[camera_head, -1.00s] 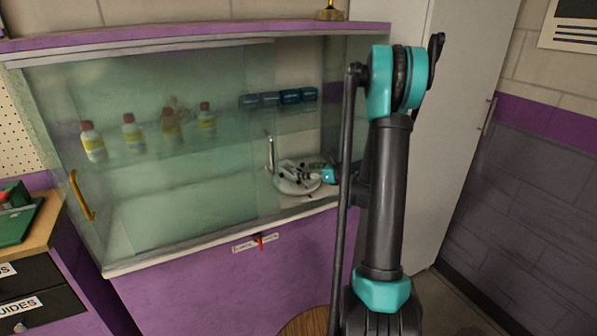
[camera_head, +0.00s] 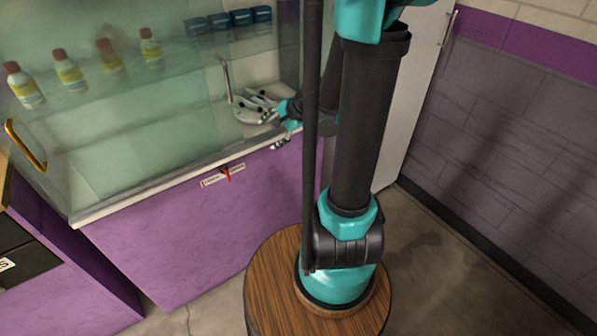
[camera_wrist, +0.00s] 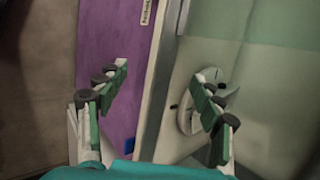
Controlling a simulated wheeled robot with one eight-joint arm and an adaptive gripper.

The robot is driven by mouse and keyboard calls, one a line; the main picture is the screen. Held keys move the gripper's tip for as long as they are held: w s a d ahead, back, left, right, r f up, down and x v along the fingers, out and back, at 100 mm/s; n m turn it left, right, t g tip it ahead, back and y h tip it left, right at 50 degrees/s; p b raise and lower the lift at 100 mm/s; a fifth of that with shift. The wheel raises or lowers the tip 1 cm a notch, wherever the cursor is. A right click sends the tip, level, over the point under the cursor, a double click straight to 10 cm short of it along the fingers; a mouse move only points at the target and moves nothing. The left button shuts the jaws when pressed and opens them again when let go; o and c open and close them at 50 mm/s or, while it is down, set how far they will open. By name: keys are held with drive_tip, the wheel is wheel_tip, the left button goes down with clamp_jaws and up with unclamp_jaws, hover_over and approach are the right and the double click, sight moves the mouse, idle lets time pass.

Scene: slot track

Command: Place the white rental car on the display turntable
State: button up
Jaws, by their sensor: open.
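The round white turntable (camera_head: 243,115) sits on the cabinet floor inside the open right part of the glass case. A small white shape with dark spots (camera_head: 262,99) rests on it and looks like the white car, though it is too small to be sure. My gripper (camera_head: 282,143) is at the cabinet's front edge, just right of and in front of the turntable. In the wrist view my gripper (camera_wrist: 165,72) is open, with nothing visible between its fingers. The turntable (camera_wrist: 182,122) shows there behind the right finger, which hides part of it.
Glass panels (camera_head: 140,125) cover the cabinet's left and middle, with a metal handle (camera_head: 226,80) beside the opening. Bottles (camera_head: 68,70) and blue items (camera_head: 241,18) stand on the upper shelf. A white sill (camera_head: 165,175) edges the purple cabinet front (camera_head: 170,240).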

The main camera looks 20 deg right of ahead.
drive_tip(key=s+d+f+n+g+h, duration=0.1)
drive_tip(key=s+d+f+n+h, duration=0.1)
drive_tip(key=s+n, duration=0.4)
drive_tip(key=s+d+f+n+h, duration=0.2)
drive_tip(key=s+n, duration=0.5)
drive_tip(key=s, duration=0.4)
drive_tip(key=shift+d+n+g+h, duration=0.15)
drive_tip(key=shift+n+g+h, duration=0.2)
drive_tip(key=shift+h, duration=0.35)
drive_tip(key=shift+w, duration=0.1)
